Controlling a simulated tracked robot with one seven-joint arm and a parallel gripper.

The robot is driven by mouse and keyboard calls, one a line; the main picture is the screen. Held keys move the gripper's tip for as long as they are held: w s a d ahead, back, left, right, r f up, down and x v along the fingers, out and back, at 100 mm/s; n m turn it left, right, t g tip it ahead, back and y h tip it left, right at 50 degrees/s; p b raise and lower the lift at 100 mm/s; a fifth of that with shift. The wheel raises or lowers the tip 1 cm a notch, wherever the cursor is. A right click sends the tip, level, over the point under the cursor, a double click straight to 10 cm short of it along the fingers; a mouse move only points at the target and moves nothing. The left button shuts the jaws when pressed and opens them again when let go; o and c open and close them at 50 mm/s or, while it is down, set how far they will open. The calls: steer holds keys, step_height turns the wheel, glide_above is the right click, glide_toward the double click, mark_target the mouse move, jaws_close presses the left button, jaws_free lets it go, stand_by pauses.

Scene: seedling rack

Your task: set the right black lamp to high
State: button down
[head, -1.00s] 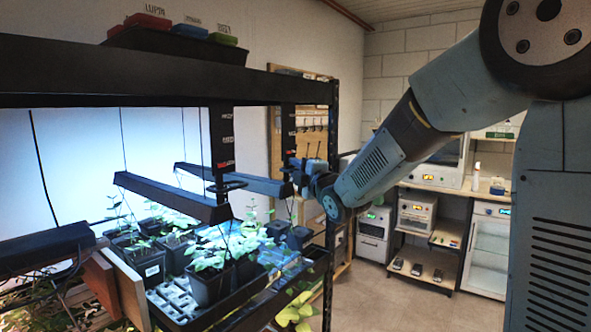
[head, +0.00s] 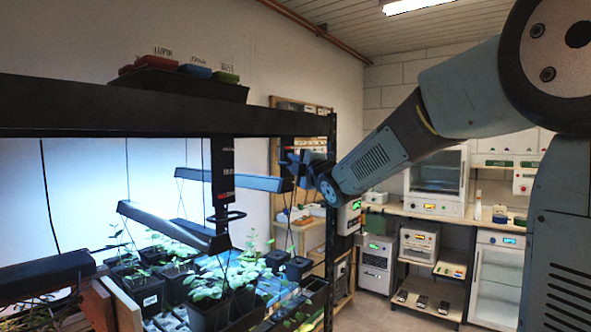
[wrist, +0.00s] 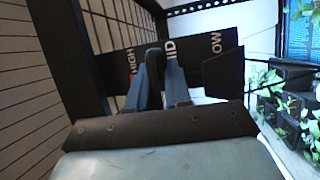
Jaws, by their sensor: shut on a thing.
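My gripper (head: 300,160) is at the right post's dark scale plate (head: 287,150), beside the lamp's right end. In the wrist view the plate reads HIGH, MID and LOW (wrist: 216,45). There my gripper's blue fingers (wrist: 163,75) are shut on the right lamp's handle, between HIGH and MID. The fingers hide most of the handle, so its exact mark is unclear.
Another post (head: 222,170) with a black handle (head: 229,216) stands left of my gripper. Potted seedlings (head: 208,295) fill the shelf below. A dark tray of coloured boxes (head: 182,83) sits on the top beam. Lab benches stand behind, right.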

steer(key=shift+r, duration=0.5)
steer(key=c, duration=1.4)
jaws_free()
steer(key=shift+o, duration=0.8)
steer(key=shift+f, duration=0.1)
steer(key=shift+f, duration=0.1)
steer(key=shift+s, duration=0.15)
steer(key=v, duration=1.3)
steer(key=shift+s+d+f, duration=0.15)
steer(key=shift+s+f, duration=0.1)
